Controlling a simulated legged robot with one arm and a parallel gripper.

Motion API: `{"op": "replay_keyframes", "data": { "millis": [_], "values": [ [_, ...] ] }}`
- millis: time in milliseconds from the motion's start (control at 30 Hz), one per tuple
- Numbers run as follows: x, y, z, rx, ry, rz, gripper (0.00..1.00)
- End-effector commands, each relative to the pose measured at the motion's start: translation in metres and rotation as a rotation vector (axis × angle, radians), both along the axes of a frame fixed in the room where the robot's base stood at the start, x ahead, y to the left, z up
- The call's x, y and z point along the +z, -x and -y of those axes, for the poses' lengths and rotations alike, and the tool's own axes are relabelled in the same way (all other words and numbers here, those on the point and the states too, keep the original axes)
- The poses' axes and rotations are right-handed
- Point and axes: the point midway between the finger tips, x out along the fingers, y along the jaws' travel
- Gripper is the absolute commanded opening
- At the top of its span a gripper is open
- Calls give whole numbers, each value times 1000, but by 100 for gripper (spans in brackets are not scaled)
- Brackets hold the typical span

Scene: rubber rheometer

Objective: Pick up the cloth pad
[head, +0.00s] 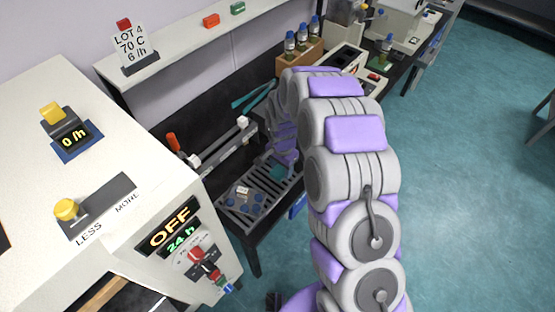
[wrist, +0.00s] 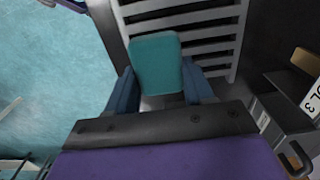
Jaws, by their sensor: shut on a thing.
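The cloth pad (wrist: 156,62) is a teal rounded square in the wrist view, between the two blue fingers of my gripper (wrist: 160,86). My gripper is shut on it. The pad lies over a pale slatted rack (wrist: 222,45), and I cannot tell whether it still touches the slats. In the head view a small teal part of the pad (head: 279,172) shows at the end of my purple and grey arm, over the rack (head: 290,194). My gripper is mostly hidden there by the arm.
A white machine (head: 150,200) with an OFF display stands at the left. Small blue items (head: 243,200) lie at the rack's near left. A wooden block (head: 300,62) with several bottles stands behind my arm. The teal floor at the right is mostly clear.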

Motion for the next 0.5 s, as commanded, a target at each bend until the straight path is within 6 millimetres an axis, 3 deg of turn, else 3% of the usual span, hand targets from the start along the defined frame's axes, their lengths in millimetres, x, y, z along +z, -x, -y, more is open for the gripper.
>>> {"op": "replay_keyframes", "data": {
  "millis": [200, 500],
  "values": [
    [7, 42, 18, -3, 2, -1, 23],
    [10, 89, 36, -2, 2, -1, 23]
  ]
}}
